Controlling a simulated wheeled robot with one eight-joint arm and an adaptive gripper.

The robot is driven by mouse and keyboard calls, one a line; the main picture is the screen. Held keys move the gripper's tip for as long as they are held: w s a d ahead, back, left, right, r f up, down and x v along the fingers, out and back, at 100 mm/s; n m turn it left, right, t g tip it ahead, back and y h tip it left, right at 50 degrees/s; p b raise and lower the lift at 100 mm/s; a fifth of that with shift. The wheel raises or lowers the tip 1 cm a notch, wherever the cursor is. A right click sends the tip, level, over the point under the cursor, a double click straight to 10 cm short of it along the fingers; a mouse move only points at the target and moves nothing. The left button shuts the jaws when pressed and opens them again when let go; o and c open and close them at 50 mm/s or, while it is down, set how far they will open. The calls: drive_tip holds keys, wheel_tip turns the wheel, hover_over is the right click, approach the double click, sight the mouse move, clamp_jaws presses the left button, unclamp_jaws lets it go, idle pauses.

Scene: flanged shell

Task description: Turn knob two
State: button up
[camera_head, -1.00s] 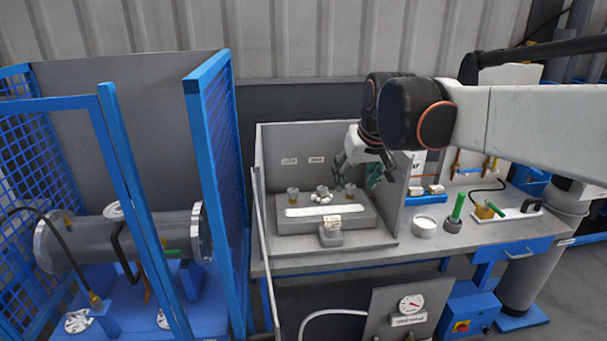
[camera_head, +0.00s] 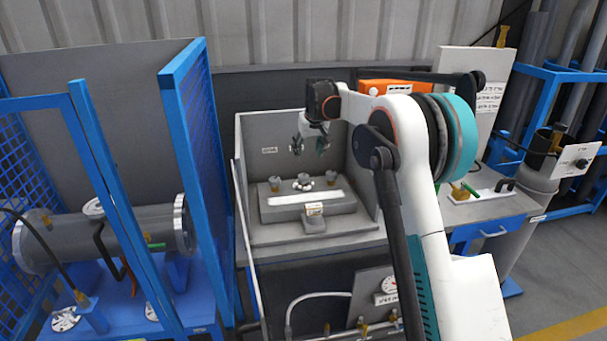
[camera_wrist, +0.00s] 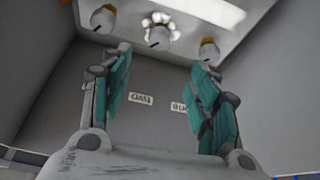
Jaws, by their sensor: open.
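Three knobs stand in a row on a grey block (camera_head: 345,204) inside a grey open-front booth. The left knob (camera_head: 274,183) and right knob (camera_head: 331,177) are round with brownish tops. The middle knob (camera_head: 303,183) is pale and lobed. I cannot read which is numbered two. My gripper (camera_head: 309,146) hangs open and empty above the row, roughly over the middle knob and apart from it. In the wrist view, its teal-padded fingers (camera_wrist: 161,60) are spread wide. The lobed knob (camera_wrist: 160,30) shows beyond the gap between them, with the other knobs to either side.
A white strip (camera_head: 292,199) lies along the block, and a small labelled stand (camera_head: 314,218) is in front. The booth's side walls (camera_head: 363,195) flank the block. A blue mesh cage (camera_head: 200,130) with a grey cylinder (camera_head: 110,235) stands at left.

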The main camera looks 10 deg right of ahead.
sight(303, 176)
drive_tip(key=b+x, duration=0.4)
drive_tip(key=x, duration=1.1)
drive_tip(key=shift+r, duration=0.1)
drive_tip(key=c, duration=1.1)
